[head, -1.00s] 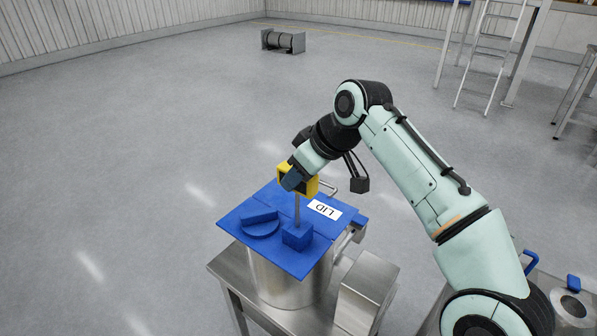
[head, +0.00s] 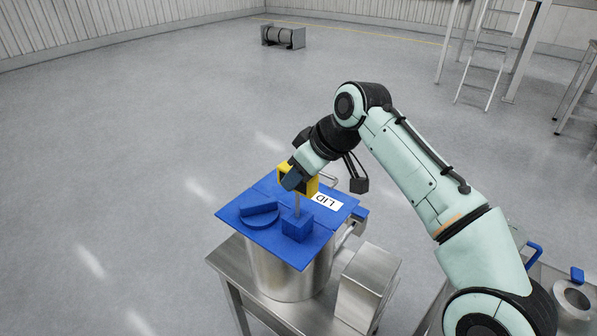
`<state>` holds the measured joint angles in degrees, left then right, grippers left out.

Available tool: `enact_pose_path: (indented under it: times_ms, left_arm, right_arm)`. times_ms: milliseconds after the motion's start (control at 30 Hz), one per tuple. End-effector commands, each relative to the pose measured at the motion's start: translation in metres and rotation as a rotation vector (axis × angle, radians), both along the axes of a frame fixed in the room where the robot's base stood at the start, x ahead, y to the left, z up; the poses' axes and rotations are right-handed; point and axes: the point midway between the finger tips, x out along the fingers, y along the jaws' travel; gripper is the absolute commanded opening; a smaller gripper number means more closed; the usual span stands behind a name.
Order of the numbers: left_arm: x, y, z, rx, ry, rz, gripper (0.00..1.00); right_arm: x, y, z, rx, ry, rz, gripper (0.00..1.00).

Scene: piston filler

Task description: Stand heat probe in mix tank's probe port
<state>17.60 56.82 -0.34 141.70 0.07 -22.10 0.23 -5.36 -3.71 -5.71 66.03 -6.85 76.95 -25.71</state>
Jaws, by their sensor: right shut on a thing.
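The mix tank (head: 287,270) is a steel vessel on a steel stand, topped by a blue lid (head: 245,205) with a white LID label. A blue block (head: 297,228), seemingly the probe port, rises from the lid's front part. The heat probe has a yellow head (head: 311,187) and a thin grey rod (head: 297,206). My right gripper (head: 293,182) is shut on the yellow head above the lid. The rod points down, about upright, and its lower end meets the block in the picture; the tip is hidden. My left gripper is out of view.
A raised blue round piece with a bar (head: 260,213) stands on the lid left of the block. A steel box (head: 367,288) sits right of the tank. A steel unit with a round opening (head: 574,297) is at lower right. The floor left is clear.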

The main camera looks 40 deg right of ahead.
Motion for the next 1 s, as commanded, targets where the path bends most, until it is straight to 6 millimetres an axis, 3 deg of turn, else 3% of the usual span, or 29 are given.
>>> enact_pose_path:
  times_ms: [1000]
  left_arm:
    - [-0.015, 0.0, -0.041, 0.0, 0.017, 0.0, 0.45]
  right_arm:
    - [0.0, 0.0, -0.052, 0.0, -0.001, 0.0, 0.0]
